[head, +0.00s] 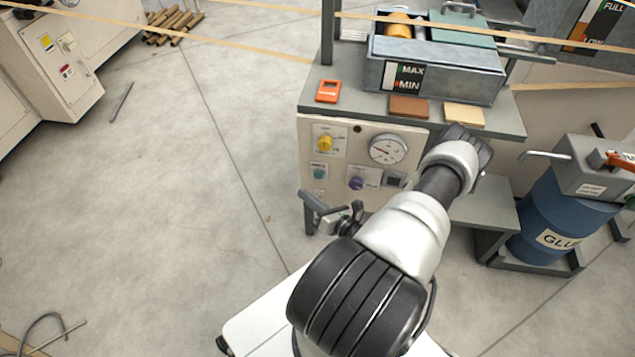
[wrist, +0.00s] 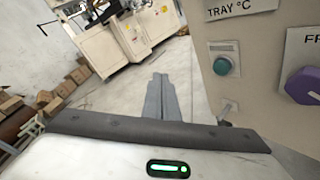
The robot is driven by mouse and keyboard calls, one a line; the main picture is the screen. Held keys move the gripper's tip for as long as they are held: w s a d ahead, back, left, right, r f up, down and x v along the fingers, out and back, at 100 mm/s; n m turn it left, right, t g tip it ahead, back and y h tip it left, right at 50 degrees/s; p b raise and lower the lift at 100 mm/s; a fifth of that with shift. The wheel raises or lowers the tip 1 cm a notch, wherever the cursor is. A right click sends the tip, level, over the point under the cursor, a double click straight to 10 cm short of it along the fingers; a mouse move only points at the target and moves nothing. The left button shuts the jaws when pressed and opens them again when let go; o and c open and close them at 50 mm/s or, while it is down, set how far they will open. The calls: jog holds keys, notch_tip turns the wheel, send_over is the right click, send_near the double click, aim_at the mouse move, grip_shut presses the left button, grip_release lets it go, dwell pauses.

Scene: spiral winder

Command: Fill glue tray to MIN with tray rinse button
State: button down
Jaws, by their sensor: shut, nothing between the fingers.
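The blue-grey glue tray (head: 460,80) sits on top of the bench. Its front has a gauge (head: 403,77) marked MAX and MIN; the glue level is too small to read. Below it, the cream control panel (head: 345,125) carries a small teal push button (head: 320,171), also at the right of the wrist view (wrist: 222,65). The button's own label is not readable. My gripper (head: 311,201) is just in front of and below the button, partly hidden by my arm. In the wrist view its grey fingers (wrist: 162,98) are together and empty, left of the button and apart from it.
The panel also has a yellow knob (head: 325,142), a purple knob (head: 357,183) and a round dial (head: 388,150). An orange device (head: 328,91) lies on the bench top (head: 355,97). A blue glue drum (head: 560,215) stands at the right.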

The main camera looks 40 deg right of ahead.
aim_at(314, 176)
jog(key=f+m+h, duration=0.1)
jog(key=s+f+m, duration=0.1)
jog(key=f, duration=0.1)
jog(key=s+d+f+h, duration=0.1)
jog(key=f, duration=0.1)
jog(key=shift+s+m+h, duration=0.1)
jog(key=shift+m+h, duration=0.2)
jog(key=shift+m, duration=0.1)
jog(key=shift+b, duration=0.3)
jog(key=w+d+b, duration=0.3)
jog(key=w+d, duration=0.2)
jog(key=d, duration=0.1)
jog(key=shift+w+d, duration=0.3)
jog(key=shift+w, duration=0.1)
jog(key=shift+w+d, duration=0.1)
dwell(1.4)
jog(key=shift+w+d, duration=0.15)
jog(key=shift+d, duration=0.05)
jog(key=shift+w+d+r+b, duration=0.1)
jog(key=shift+w+d+b, duration=0.2)
jog(key=shift+d+b, duration=0.1)
dwell(1.9)
